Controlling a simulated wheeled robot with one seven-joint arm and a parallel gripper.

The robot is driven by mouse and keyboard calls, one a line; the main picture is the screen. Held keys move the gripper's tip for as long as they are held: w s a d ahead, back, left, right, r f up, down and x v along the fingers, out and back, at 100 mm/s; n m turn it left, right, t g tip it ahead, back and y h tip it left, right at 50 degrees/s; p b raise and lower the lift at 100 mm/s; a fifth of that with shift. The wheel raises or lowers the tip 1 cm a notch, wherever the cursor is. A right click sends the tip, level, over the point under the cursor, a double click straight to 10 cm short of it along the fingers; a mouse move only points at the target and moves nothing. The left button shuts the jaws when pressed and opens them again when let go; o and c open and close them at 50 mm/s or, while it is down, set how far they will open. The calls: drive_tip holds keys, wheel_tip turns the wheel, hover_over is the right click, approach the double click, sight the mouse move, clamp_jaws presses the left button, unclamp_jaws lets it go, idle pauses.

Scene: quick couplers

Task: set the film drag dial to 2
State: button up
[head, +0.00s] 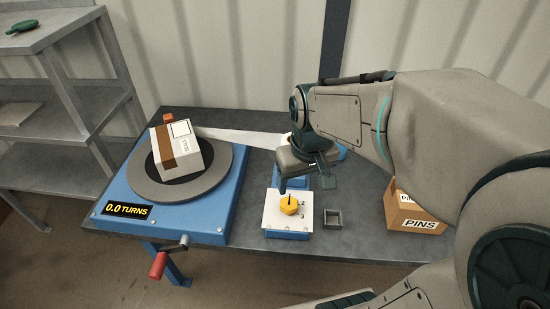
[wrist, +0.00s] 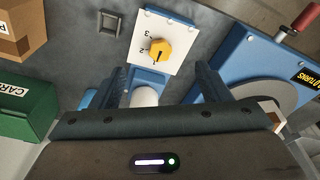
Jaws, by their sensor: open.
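The film drag dial is a yellow knob (head: 289,204) on a white plate (head: 272,218) atop a blue box. It also shows in the wrist view as a yellow knob (wrist: 160,51). A dark pointer line on the knob points toward the back of the table, down toward my gripper in the wrist view. Numerals 2 and 3 show on the plate; I cannot clearly read a 1. My gripper (head: 305,183) is open and empty, above and behind the dial. In the wrist view its fingers (wrist: 163,77) are apart, with the knob beyond their tips, untouched.
A blue turntable unit (head: 195,226) reading 0.0 TURNS carries a taped box (head: 188,150); its red-handled crank (head: 158,265) juts out front. A small grey tray (head: 333,220) sits right of the dial. A PINS carton (head: 410,212) and green carton (wrist: 25,105) stand nearby.

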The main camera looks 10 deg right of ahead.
drive_tip(key=n+g+p, duration=0.1)
drive_tip(key=n+g, duration=0.1)
hover_over(288, 203)
wheel_tip(288, 203, down, 4)
wheel_tip(288, 203, down, 14)
drive_tip(key=shift+d+f+p, duration=0.1)
drive_tip(key=shift+p, duration=0.2)
drive_tip(key=c, duration=1)
